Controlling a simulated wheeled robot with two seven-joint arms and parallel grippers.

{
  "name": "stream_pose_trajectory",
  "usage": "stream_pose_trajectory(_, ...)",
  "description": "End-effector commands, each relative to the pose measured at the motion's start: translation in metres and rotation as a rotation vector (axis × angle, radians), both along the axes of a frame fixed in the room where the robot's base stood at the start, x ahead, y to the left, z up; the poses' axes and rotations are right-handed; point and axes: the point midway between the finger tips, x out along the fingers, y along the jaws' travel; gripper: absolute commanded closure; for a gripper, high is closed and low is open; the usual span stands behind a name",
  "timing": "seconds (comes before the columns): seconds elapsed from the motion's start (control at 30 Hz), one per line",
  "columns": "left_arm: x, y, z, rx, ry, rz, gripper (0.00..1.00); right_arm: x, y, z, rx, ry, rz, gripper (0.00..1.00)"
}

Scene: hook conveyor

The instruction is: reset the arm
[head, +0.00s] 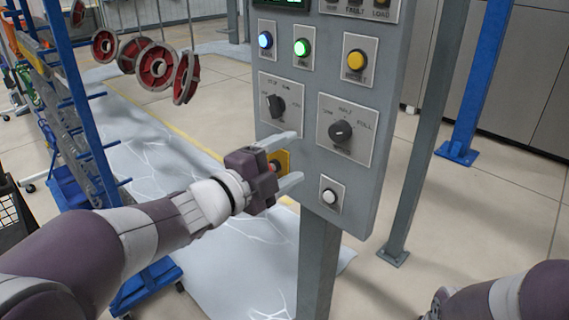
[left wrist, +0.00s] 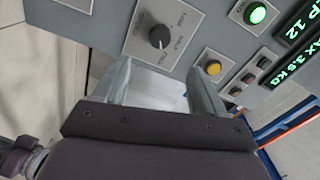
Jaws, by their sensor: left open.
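My left gripper (head: 294,158) is open in front of the grey control panel (head: 305,95) in the head view. Its fingers reach toward the panel's lower left. A yellow plate with a red button (head: 277,164) shows partly between the fingers, and the gripper body hides some of it. I cannot tell whether the fingers touch the panel. In the left wrist view the open fingers (left wrist: 160,78) have nothing gripped between them. Beyond them are a black selector knob (left wrist: 160,37) and a yellow button (left wrist: 213,68). My right arm (head: 510,298) enters at the lower right; its fingers do not show.
The panel carries blue (head: 265,40) and green (head: 302,47) lit buttons, two selector knobs and a white button (head: 329,197). It stands on a grey post (head: 318,265). Red wheels (head: 157,66) hang at the upper left beside a blue rack (head: 72,90). Floor at right is mostly clear.

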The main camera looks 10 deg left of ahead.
Motion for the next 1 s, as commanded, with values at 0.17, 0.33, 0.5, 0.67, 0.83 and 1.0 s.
stream_pose_trajectory(0.17, -0.006, 0.004, 0.000, 0.000, 0.001, -0.001, 0.29, 0.000, 0.000, 0.000, 0.000, 0.000, 0.000, 0.57)
stream_pose_trajectory(0.33, -0.006, 0.004, 0.000, 0.000, 0.001, -0.001, 0.29, 0.000, 0.000, 0.000, 0.000, 0.000, 0.000, 0.57)
stream_pose_trajectory(0.5, 0.009, 0.038, -0.032, -0.109, 0.220, 0.205, 0.29, 0.000, 0.000, 0.000, 0.000, 0.000, 0.000, 0.57)
stream_pose_trajectory(0.67, -0.025, 0.115, -0.134, -0.439, 0.821, 0.776, 0.29, 0.000, 0.000, 0.021, 0.000, 0.000, 0.000, 0.57)
stream_pose_trajectory(0.83, -0.135, 0.121, -0.204, -0.662, 1.386, 1.266, 0.29, 0.000, 0.000, 0.051, 0.000, 0.000, 0.000, 0.57)
stream_pose_trajectory(1.0, -0.183, 0.104, -0.206, -0.678, 1.602, 1.412, 0.29, 0.000, 0.000, 0.078, 0.000, -0.001, 0.000, 0.57)
